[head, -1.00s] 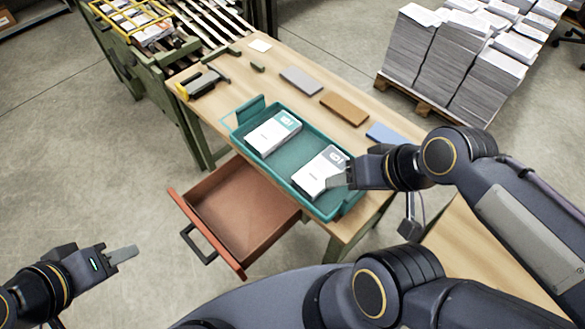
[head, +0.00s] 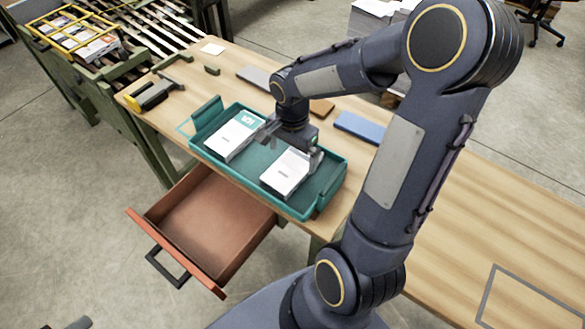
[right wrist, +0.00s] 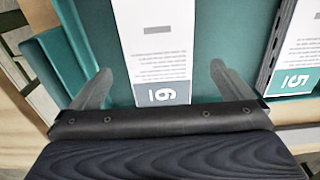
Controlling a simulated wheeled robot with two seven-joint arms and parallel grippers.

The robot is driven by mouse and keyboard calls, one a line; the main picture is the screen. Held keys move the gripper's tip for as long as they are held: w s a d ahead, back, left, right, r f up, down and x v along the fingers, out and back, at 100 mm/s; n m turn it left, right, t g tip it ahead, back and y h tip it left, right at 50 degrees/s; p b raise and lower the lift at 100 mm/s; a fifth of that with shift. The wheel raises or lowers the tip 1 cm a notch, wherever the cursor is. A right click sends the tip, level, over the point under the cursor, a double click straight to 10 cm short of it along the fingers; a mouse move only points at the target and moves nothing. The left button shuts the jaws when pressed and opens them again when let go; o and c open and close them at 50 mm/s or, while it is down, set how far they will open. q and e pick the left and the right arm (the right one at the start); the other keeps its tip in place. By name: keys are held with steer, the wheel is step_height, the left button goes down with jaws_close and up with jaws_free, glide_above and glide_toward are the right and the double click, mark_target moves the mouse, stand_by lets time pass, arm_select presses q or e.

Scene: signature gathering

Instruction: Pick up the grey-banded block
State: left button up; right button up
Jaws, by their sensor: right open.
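The grey-banded block (head: 286,175) is a white slab of paper lying in the right half of the teal tray (head: 335,190). Its grey band, marked 6, shows in the right wrist view (right wrist: 163,94). My right gripper (head: 293,148) is open and empty above the tray at the block's banded end. In the right wrist view my right gripper's fingers (right wrist: 159,85) show on either side of that end, with a gap on both sides. How far above the block they are is hard to tell. Only a tip of my left gripper (head: 78,324) shows at the bottom left edge.
A teal-banded block (head: 232,137) lies in the tray's left half. A blue slab (head: 364,128), a partly hidden brown slab (head: 321,108) and a grey slab (head: 256,77) lie behind the tray. An open drawer (head: 205,225) juts out in front.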

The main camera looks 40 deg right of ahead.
mark_target(293, 165)
step_height(293, 165, down, 4)
steer(key=shift+s+f, duration=0.1)
steer(key=shift+f, duration=0.05)
steer(key=c, duration=1.1)
steer(key=shift+c, duration=0.3)
steer(key=shift+r, duration=0.2)
